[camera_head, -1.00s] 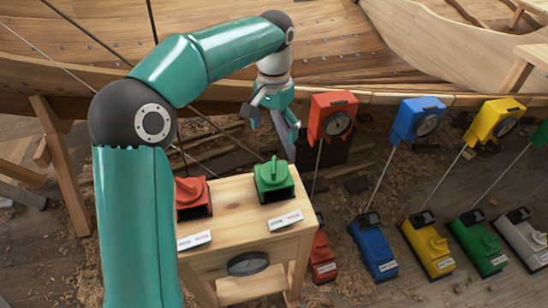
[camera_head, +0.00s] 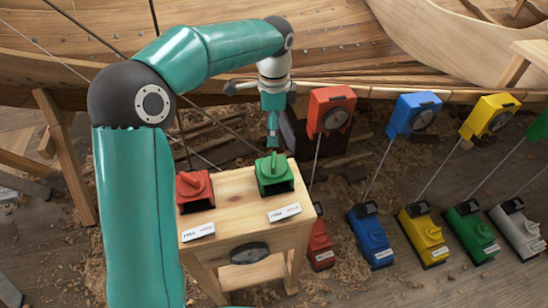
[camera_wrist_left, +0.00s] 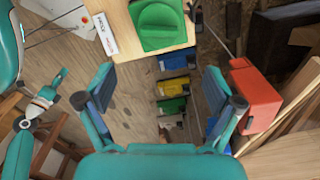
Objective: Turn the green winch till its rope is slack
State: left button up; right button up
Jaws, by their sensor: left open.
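The green winch (camera_head: 273,178) sits on the back right of a wooden stand (camera_head: 225,222), its raised handle on top. A white label (camera_head: 285,212) lies in front of it. My left gripper (camera_head: 272,132) hangs just behind and above the green winch, apart from it. In the left wrist view the left gripper (camera_wrist_left: 158,82) is open and empty, and the green winch (camera_wrist_left: 158,26) lies beyond its fingers at the top. My right arm's gripper (camera_wrist_left: 55,85) appears small at the left there; its fingers are unclear. The green gauge box (camera_head: 540,128) is cut by the right edge.
A red winch (camera_head: 194,190) stands left of the green one. Red (camera_head: 331,110), blue (camera_head: 414,115) and yellow (camera_head: 490,115) gauge boxes have ropes to floor blocks, including a green block (camera_head: 470,230). The wooden hull (camera_head: 330,50) spans the back.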

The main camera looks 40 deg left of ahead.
aim_at(274, 159)
pick_arm(q)
notch_tip(274, 159, down, 12)
jog(key=shift+r, duration=0.1)
dwell(0.4)
jog(key=c, duration=1.1)
jog(key=shift+c, duration=0.2)
jog(key=shift+n, duration=0.4)
